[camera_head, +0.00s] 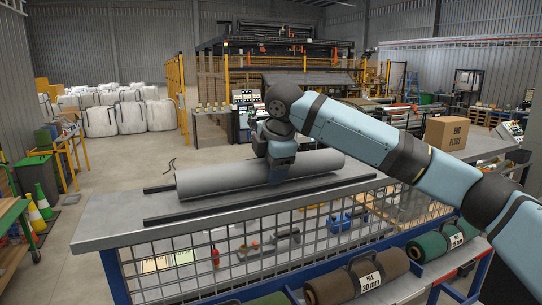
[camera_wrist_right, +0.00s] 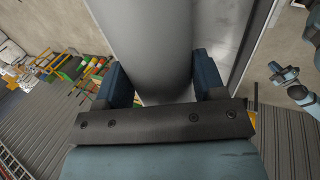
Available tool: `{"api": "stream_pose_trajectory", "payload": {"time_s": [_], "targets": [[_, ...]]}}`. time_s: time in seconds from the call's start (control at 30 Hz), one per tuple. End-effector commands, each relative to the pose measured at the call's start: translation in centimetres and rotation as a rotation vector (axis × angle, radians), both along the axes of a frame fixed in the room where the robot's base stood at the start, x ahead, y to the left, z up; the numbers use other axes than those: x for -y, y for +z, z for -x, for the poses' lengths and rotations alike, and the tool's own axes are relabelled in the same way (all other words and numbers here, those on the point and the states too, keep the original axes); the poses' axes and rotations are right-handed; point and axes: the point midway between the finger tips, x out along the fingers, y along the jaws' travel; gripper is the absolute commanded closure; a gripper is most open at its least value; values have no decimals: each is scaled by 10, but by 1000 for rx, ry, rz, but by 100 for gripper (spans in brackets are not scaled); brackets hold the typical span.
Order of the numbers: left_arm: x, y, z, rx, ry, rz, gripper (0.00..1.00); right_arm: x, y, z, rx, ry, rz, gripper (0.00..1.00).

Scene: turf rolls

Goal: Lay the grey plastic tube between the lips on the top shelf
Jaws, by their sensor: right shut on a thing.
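The grey plastic tube (camera_head: 225,178) lies lengthwise over the top shelf (camera_head: 100,232), between the two dark lips. The front lip (camera_head: 200,212) runs along the near side; the back lip (camera_head: 158,189) shows at the left and is mostly hidden behind the tube. I cannot tell whether the tube touches the shelf. My right gripper (camera_head: 280,172) comes down from above, shut on the tube right of its middle. In the right wrist view the tube (camera_wrist_right: 150,40) passes between the two blue fingers of the gripper (camera_wrist_right: 160,80).
Below the shelf is a wire mesh front (camera_head: 200,265), with brown (camera_head: 350,280) and green (camera_head: 440,240) turf rolls on a lower front rack. A cardboard box (camera_head: 446,133) stands on a table at right. White sacks (camera_head: 115,115) stand far left. The shelf's left end is bare.

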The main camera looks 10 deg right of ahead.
Motion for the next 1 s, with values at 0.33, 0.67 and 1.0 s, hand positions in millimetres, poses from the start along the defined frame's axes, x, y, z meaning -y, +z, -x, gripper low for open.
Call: {"api": "stream_pose_trajectory", "payload": {"time_s": [0.33, 0.67, 1.0], "targets": [[0, 0, 0, 0, 0, 0, 100, 0, -6, 0, 0, -1, 0, 67], [0, 0, 0, 0, 0, 0, 100, 0, -6, 0, 0, 0, 0, 7], [0, -3, 0, 2, -2, -3, 100, 0, 2, 4, 2, 0, -1, 7]]}}
